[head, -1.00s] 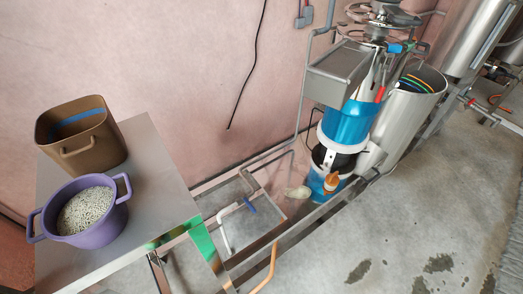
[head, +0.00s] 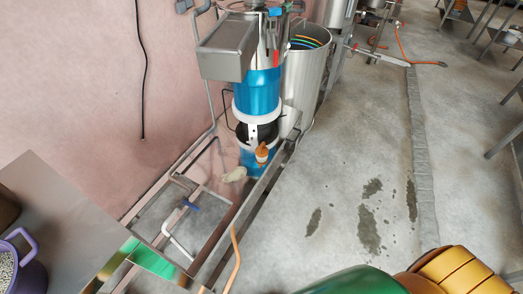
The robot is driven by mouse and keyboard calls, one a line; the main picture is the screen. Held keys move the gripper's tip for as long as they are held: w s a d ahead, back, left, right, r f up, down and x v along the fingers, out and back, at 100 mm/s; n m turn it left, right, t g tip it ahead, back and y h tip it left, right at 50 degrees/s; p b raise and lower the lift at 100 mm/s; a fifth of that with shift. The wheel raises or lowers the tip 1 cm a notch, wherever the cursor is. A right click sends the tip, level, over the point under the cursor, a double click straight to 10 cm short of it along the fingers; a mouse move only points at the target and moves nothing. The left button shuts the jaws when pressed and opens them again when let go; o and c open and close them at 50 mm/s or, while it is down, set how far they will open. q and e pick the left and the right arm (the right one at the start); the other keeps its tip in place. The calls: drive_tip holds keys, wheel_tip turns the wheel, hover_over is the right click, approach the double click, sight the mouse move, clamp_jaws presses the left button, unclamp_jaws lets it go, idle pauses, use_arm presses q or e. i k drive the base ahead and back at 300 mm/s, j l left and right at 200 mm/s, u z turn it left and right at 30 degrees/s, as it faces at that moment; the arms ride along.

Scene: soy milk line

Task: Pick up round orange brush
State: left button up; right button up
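A small orange object (head: 262,149) with a pale lower part stands in front of the base of the blue machine, low on the metal frame. It is the only small rounded orange thing I see there, but it is too small to tell surely that it is the round orange brush. Neither of my grippers shows in the head view.
The blue and white machine (head: 258,92) stands by the wall, with a steel bin (head: 305,85) beside it. A metal table (head: 60,215) with a purple pot (head: 32,268) is at lower left. An orange hose (head: 235,260) rises near the frame.

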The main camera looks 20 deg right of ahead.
sight(262, 152)
drive_tip(key=i+l+u, duration=0.1)
drive_tip(key=i+l, duration=0.15)
drive_tip(key=i+l+u, duration=0.1)
drive_tip(key=l, duration=0.25)
drive_tip(key=i+l+u, duration=0.15)
drive_tip(key=i+l, duration=0.15)
drive_tip(key=i+l+u, duration=0.1)
drive_tip(key=l, duration=0.25)
drive_tip(key=i+l+u, duration=0.1)
drive_tip(key=i+l, duration=0.2)
drive_tip(key=i+l+u, duration=0.1)
drive_tip(key=l, duration=0.35)
drive_tip(key=i, duration=0.1)
